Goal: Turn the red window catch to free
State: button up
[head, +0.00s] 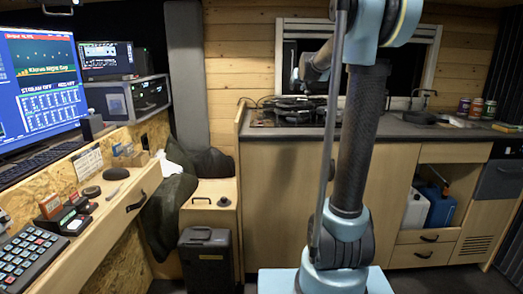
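The window (430,60) is in the back wall above the counter, with a pale frame around dark and light panes. My own arm stands in front of it and covers much of its middle. I cannot make out a red catch on the window in this view. A far part of my arm shows small in front of the window's left side, left of my dark upright link. My gripper's fingers cannot be made out there, so I cannot tell whether they are open or touch anything.
A counter (410,128) runs under the window, with a black hob (290,110) at left and several cans at right. A desk (120,195) with screens and keyboards fills the left. A black case (207,262) stands on the floor by a wooden box (213,215).

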jog(key=s+f+g, duration=0.3)
jog(key=s+f, duration=0.8)
jog(key=s, duration=0.7)
jog(key=s+d+f+g, duration=0.1)
jog(key=s+f+g, duration=0.3)
jog(key=s+f, duration=0.8)
jog(key=s+f+g, duration=0.4)
jog(key=s+f, duration=0.8)
jog(key=s, duration=1.3)
jog(key=shift+d+h, duration=0.2)
jog(key=shift+h, duration=0.2)
jog(key=shift+w+f+g, duration=0.25)
jog(key=shift+w+g, duration=0.05)
jog(key=shift+w, duration=0.1)
